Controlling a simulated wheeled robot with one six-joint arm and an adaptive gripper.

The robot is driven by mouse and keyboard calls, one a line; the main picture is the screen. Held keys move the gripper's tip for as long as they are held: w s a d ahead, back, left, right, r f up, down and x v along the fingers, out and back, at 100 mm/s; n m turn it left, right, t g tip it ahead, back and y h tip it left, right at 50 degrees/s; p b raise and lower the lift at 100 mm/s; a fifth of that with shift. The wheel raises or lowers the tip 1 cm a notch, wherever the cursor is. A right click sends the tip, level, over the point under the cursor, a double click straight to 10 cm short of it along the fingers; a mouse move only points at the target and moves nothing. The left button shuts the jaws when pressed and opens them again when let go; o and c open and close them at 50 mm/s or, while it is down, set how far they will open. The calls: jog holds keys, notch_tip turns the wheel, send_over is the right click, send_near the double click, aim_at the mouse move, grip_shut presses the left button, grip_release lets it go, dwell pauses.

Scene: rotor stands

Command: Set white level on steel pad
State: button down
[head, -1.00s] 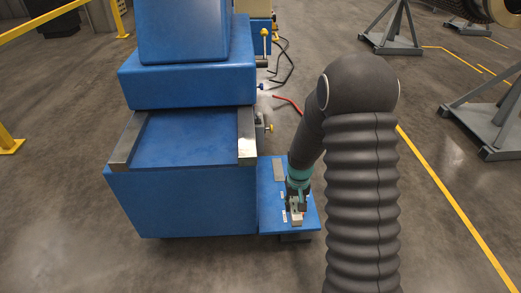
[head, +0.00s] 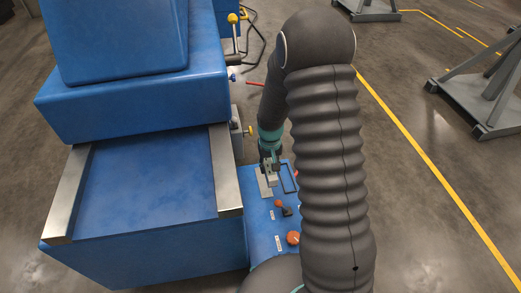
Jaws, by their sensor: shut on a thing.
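My gripper (head: 270,168) points down over the small blue side shelf in the head view. It is shut on the white level (head: 271,181), a small pale block. The steel pad (head: 264,189) is a flat grey plate near the shelf's far left edge. The level is over or at the pad in this view. I cannot tell whether it touches the pad or hangs just above it. The gripper hides part of both.
The blue shelf (head: 258,228) also holds a small orange-and-black item (head: 286,209), an orange round item (head: 293,238) and a dark frame (head: 290,178). The large blue machine (head: 150,178) with steel rails stands left. My own arm covers the shelf's right side.

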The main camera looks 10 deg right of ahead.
jog(key=w+f+b, duration=0.3)
jog(key=w+f, duration=0.4)
jog(key=w, duration=0.1)
jog(key=b, duration=0.4)
send_over(264, 182)
jog(key=shift+w+a+f, duration=0.1)
jog(key=shift+w+f, duration=0.05)
jog(key=shift+f, duration=2.95)
jog(key=shift+f+b, duration=1.35)
jog(key=shift+f, duration=0.6)
jog(key=c, duration=0.7)
grip_release()
notch_tip(264, 182, up, 13)
jog(key=p, duration=0.7)
dwell(0.4)
